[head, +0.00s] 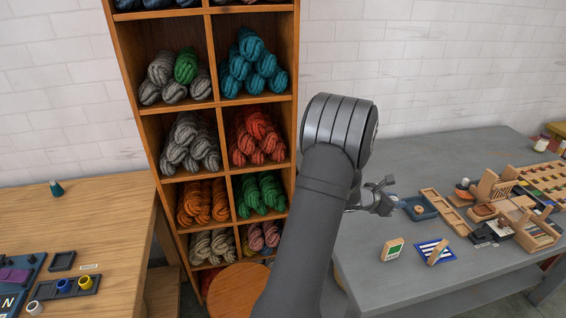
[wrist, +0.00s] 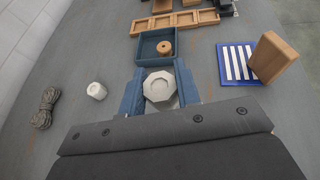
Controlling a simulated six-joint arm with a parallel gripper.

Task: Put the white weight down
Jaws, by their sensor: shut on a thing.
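A pale, eight-sided white weight (wrist: 160,87) sits between the blue fingers of my gripper (wrist: 161,92) in the wrist view. My gripper is shut on it, with one finger on each side. A blue tray (wrist: 143,46) with a small wooden spool (wrist: 165,48) in it lies just beyond the fingertips. The wrist view does not make clear how high the weight is above the grey table (wrist: 110,120). In the head view my gripper (head: 388,199) is over the left part of the grey table, beside the blue tray (head: 430,214); the weight cannot be made out there.
A small white cylinder (wrist: 97,90) and a grey rope coil (wrist: 45,108) lie left of my gripper. A striped blue-white mat (wrist: 236,62) with a wooden block (wrist: 272,57) is on the right. Wooden trays (wrist: 175,20) lie beyond. Bare table separates them.

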